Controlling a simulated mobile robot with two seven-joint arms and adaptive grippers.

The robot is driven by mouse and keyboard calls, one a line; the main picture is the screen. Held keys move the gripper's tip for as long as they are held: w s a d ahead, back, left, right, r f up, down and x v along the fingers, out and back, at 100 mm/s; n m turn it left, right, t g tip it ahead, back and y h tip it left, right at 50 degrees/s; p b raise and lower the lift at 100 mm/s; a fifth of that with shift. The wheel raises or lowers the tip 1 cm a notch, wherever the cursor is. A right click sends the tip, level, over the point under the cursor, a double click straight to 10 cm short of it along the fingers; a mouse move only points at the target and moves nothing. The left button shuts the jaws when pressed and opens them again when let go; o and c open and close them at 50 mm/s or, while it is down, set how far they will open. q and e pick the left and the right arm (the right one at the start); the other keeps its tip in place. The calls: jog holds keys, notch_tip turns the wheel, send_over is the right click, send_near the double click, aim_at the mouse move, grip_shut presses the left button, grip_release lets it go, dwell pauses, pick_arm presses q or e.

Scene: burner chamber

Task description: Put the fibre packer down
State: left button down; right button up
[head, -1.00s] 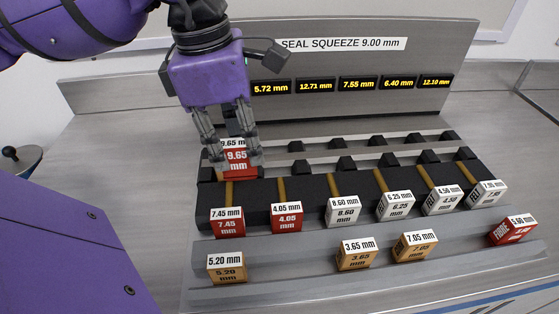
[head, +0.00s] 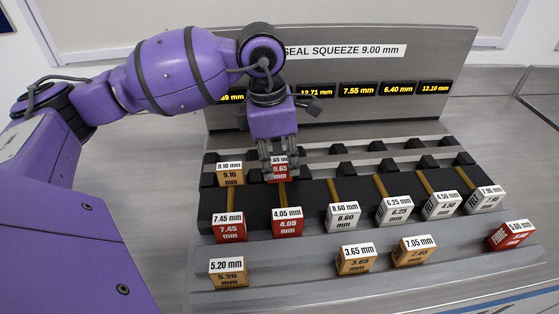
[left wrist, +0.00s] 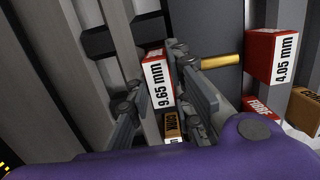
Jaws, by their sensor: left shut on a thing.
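The fibre packer is a red block with a white 9.65 mm label (head: 280,173). My left gripper (head: 278,156) points down and is shut on it, at the second position from the left of the black rack (head: 312,197). In the left wrist view the packer (left wrist: 158,84) sits between the two fingers, with its label facing the camera. It is behind the yellow rod and the red 4.05 mm block (head: 288,224). I cannot tell whether its underside touches the rack. My right gripper is not in view.
A tan 9.10 mm block (head: 230,174) stands in the position just left. Red 7.45 mm (head: 229,228) and white 8.60 mm (head: 343,218) blocks stand in the front row. Lower shelf blocks include 5.20 mm (head: 228,274) and red 5.60 mm (head: 511,236). A display panel (head: 420,55) rises behind.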

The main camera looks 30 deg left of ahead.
pick_arm(q)
jog(key=shift+f, duration=0.25)
jog(key=shift+f, duration=0.15)
jog(key=c, duration=1.6)
grip_release()
jog(key=r, duration=0.8)
jog(key=s+a+r, duration=0.1)
jog(key=r, duration=0.3)
jog(key=shift+r, duration=0.25)
